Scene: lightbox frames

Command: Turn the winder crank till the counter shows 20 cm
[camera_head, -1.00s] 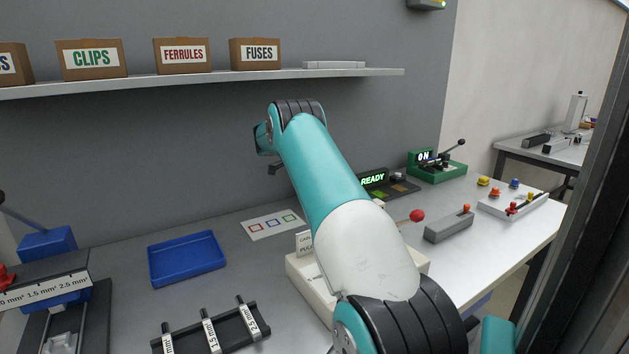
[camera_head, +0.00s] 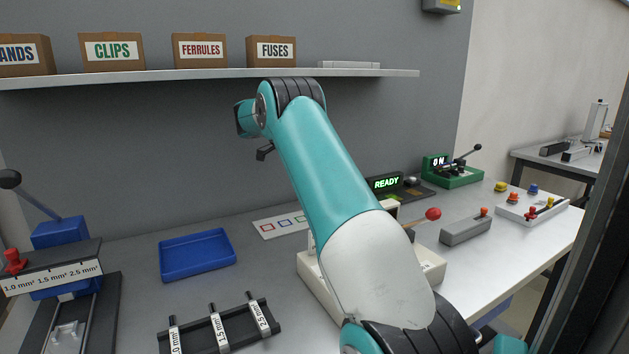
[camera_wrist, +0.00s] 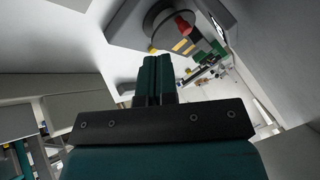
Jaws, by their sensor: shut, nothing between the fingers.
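The winder appears to be the cream box (camera_head: 316,287) on the bench in the head view, mostly hidden behind my arm. A red knob (camera_head: 433,214), apparently on its crank, sticks out to the right of my arm. In the wrist view a red knob (camera_wrist: 185,26) shows beside a round grey drum on a grey block, beyond my fingertips. My gripper (camera_wrist: 156,66) is shut and empty, apart from that knob. In the head view the fingers are not clearly seen. No centimetre reading of the counter is visible.
A READY display (camera_head: 386,184) stands behind the winder. A grey block (camera_head: 465,230) lies right of the knob. A blue tray (camera_head: 197,254) and a black rack (camera_head: 221,331) with labelled holders lie left. A shelf (camera_head: 200,75) with boxes runs above.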

